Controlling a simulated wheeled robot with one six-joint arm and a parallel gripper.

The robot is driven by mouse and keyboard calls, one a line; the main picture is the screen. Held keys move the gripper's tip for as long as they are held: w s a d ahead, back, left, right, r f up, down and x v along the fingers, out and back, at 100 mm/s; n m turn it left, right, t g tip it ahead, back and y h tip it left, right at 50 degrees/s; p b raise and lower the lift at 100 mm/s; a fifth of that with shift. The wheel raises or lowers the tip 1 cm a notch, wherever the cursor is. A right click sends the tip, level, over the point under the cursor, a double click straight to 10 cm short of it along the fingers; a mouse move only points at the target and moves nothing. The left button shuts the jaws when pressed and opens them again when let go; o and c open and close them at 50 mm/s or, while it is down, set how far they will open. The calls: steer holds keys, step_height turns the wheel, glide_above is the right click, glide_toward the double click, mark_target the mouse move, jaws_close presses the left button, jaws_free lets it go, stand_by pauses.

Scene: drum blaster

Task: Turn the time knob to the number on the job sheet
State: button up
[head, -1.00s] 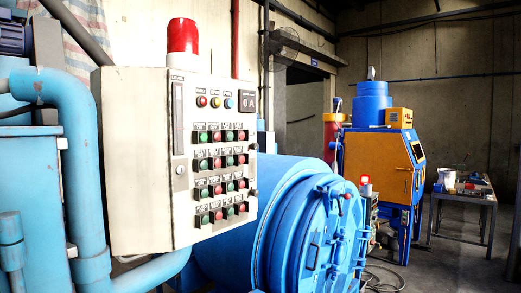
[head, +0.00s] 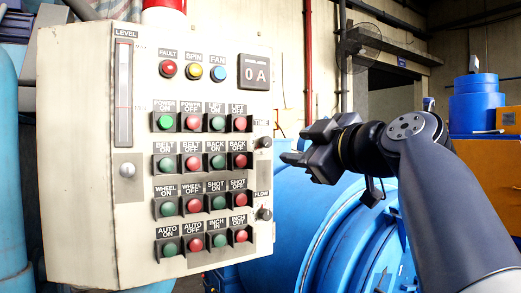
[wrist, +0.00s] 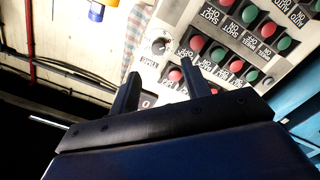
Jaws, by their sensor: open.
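The time knob (head: 265,142) is a small dark knob at the right edge of the cream control panel (head: 75,150), under its TIME label. Its setting is too small to read. The similar flow knob (head: 265,213) sits below it. My gripper (head: 288,158) is open and empty, just right of the time knob, apart from it in the picture. In the wrist view my gripper's two dark fingers (wrist: 160,72) point at the panel, seen upside down. I see no job sheet.
Rows of green and red buttons (head: 193,205) lie left of the knobs. A display (head: 257,75) reading 0 A is above. The large blue drum (head: 300,225) is behind and below my gripper. An orange and blue machine (head: 480,150) stands at right.

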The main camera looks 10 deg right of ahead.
mark_target(268, 142)
steer(key=p+x, duration=0.1)
steer(key=x, duration=0.2)
steer(key=p+x, duration=0.2)
steer(key=x, duration=0.1)
steer(key=p+x, duration=0.1)
steer(key=x, duration=0.3)
steer(key=shift+r+p, duration=0.3)
steer(key=shift+r, duration=0.1)
steer(key=shift+w+a+f, duration=0.1)
steer(key=shift+w, duration=0.3)
steer(key=shift+c, duration=0.2)
steer(key=c, duration=0.9)
steer(key=shift+c, duration=0.2)
